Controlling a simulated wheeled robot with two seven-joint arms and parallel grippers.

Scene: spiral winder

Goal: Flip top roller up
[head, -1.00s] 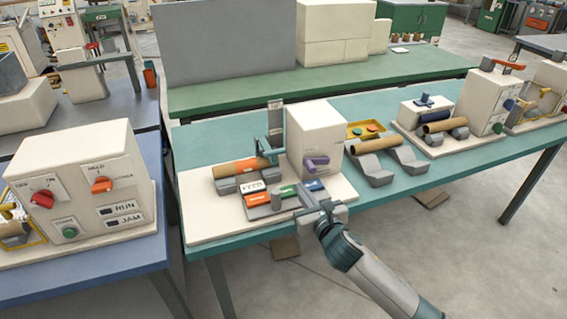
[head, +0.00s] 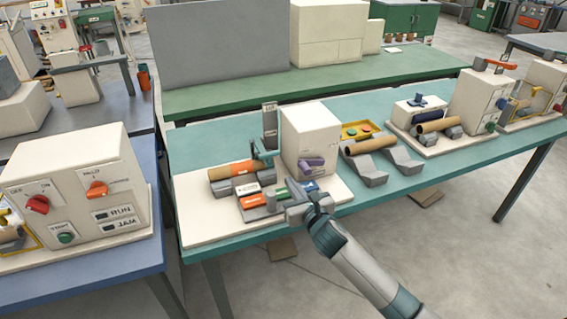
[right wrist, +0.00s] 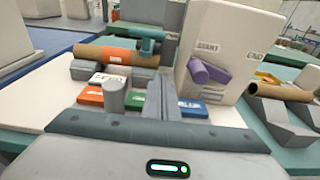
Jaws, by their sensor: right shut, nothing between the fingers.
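The winder (head: 310,140) stands on a white base on the teal table. Its teal top roller (head: 262,151) sits low by an upright grey post, over a cardboard tube (head: 225,171) with an orange band. The tube lies on grey supports. In the right wrist view the teal roller (right wrist: 147,42) is beyond the shut fingers, over the tube (right wrist: 95,54). My right gripper (head: 291,188) is shut and empty, low over the base's front near the green and blue blocks. It is apart from the roller and partly hides the green block. My left gripper is out of view.
A purple knob (head: 311,163) sticks out of the winder's white housing. An orange block (head: 257,200) lies at the base's front left. A second tube (head: 370,145) on grey supports and a yellow tray (head: 358,131) stand to the right. A control box (head: 80,185) is at left.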

